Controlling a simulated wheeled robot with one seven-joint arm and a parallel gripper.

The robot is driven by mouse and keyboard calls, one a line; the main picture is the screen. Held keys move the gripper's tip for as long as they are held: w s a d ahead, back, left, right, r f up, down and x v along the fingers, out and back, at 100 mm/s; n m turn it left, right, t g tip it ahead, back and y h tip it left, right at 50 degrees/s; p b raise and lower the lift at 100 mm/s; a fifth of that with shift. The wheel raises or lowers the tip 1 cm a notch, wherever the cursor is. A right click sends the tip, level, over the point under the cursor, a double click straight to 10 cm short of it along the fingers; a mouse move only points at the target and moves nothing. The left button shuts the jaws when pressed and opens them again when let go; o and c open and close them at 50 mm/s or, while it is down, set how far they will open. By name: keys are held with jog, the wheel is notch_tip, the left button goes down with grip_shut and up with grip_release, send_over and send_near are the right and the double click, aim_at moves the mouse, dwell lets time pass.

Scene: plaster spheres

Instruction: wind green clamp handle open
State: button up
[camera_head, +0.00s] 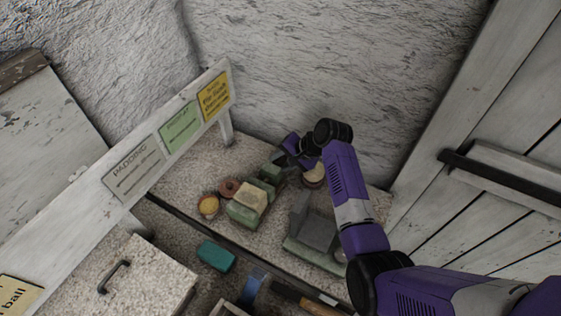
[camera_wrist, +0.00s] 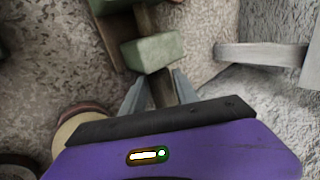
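The green clamp (camera_head: 243,214) stands on the speckled worktop in the head view, with several green blocks in a row and a pale block between them. A narrow brownish bar (camera_wrist: 160,93), apparently the clamp's handle or screw, runs from the near block back between my fingers. My gripper (camera_wrist: 158,88) is open, one finger on each side of this bar, with visible gaps. In the head view it is small and partly hidden by my arm.
A round pale-topped thing (camera_wrist: 82,127) is close to my gripper's left. A white board leg (camera_wrist: 262,54) stands to the right. A grey block (camera_head: 316,230), yellow ball (camera_head: 208,206) and reddish ring (camera_head: 229,187) are on the worktop. The labelled board (camera_head: 135,172) borders its left.

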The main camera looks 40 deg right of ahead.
jog(key=shift+o, duration=1.1)
jog(key=v, duration=0.7)
jog(key=shift+s+d+r+b, duration=0.15)
jog(key=shift+s+r+b, duration=0.15)
jog(key=shift+b, duration=0.15)
